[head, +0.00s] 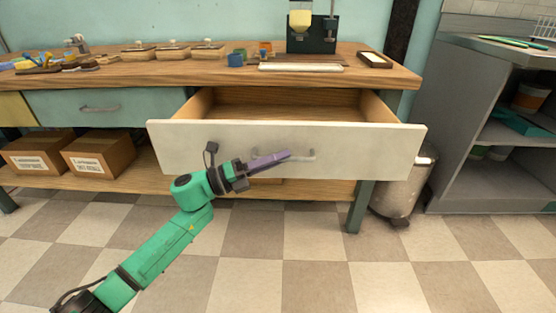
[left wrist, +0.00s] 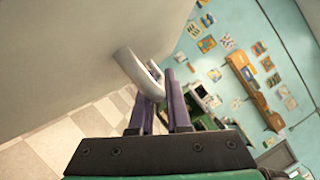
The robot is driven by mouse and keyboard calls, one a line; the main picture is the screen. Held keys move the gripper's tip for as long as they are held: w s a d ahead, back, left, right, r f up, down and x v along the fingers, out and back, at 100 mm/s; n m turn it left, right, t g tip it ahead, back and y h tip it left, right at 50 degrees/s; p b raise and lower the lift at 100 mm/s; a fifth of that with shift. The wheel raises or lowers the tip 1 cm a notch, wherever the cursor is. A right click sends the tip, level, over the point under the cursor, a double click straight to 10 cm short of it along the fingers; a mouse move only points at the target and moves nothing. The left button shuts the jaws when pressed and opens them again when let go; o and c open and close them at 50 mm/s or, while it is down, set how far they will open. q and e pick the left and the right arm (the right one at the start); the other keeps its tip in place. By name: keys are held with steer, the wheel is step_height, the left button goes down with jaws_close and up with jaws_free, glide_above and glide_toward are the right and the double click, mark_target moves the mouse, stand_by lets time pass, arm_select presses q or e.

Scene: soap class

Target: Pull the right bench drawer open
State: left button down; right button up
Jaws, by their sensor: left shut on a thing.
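The right bench drawer (head: 375,150) has a cream front and stands pulled well out from the bench, its empty-looking wooden inside showing. Its grey bar handle (head: 309,156) is in the middle of the front, partly hidden by my fingers. My left gripper (head: 285,157), with purple fingers on a green arm, reaches it from the left and is shut on the handle. In the left wrist view the curved handle (left wrist: 140,74) runs between the fingertips of my left gripper (left wrist: 172,98). My right gripper is in neither view.
The wooden bench top (head: 400,77) carries soap trays, small blocks and a dark press (head: 311,40). A closed teal drawer (head: 60,106) is to the left. Boxes (head: 98,154) sit on the lower shelf. A metal bin (head: 405,190) stands right of the bench leg. The floor in front is clear.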

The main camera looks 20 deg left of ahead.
arm_select(q)
steer(key=shift+s, duration=0.1)
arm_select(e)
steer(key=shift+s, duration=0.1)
arm_select(q)
steer(key=c, duration=0.9)
jaws_free()
steer(key=p+v, duration=0.1)
steer(key=v, duration=1.3)
steer(key=shift+s+a, duration=0.15)
steer(key=shift+a, duration=0.05)
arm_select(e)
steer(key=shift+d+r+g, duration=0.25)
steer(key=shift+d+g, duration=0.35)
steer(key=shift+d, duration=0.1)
arm_select(q)
steer(key=shift+f, duration=0.1)
